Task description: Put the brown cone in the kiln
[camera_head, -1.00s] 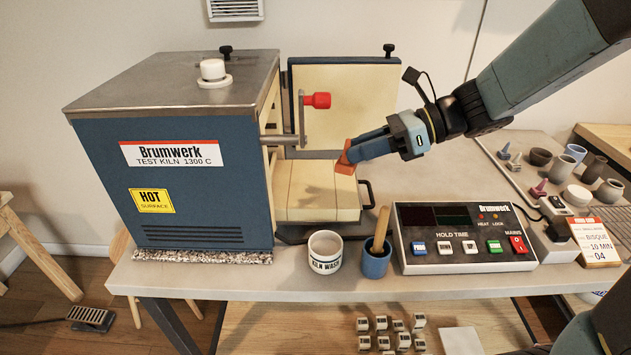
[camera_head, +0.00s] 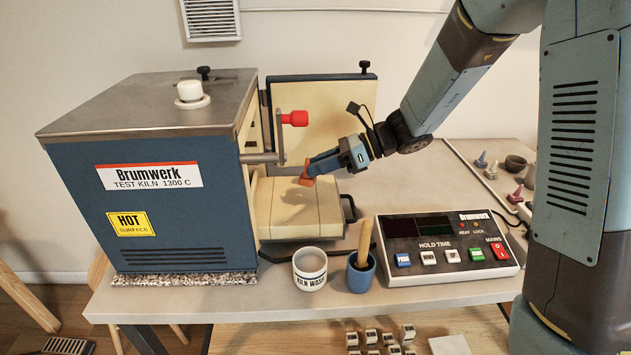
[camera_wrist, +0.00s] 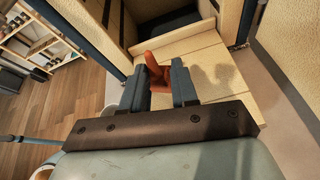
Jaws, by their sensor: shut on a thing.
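The brown cone (camera_head: 306,180) is an orange-brown piece held at the tip of my gripper (camera_head: 309,174). In the wrist view the cone (camera_wrist: 155,72) stands out between the two dark fingers of my gripper (camera_wrist: 160,80), its narrow tip toward the kiln opening. The kiln (camera_head: 170,200) is a blue box with a metal top. Its cream slab (camera_head: 295,218) extends out in front of the opening, and my gripper is above it. The wrist view shows the dark kiln chamber (camera_wrist: 165,20) ahead of the cone. Whether the cone touches the slab is unclear.
A red-knobbed lever (camera_head: 294,118) stands beside the opening, and the cream-lined door (camera_head: 325,105) is open behind. A kiln wash cup (camera_head: 310,270), a blue cup with a brush (camera_head: 361,272) and the control box (camera_head: 445,248) stand in front.

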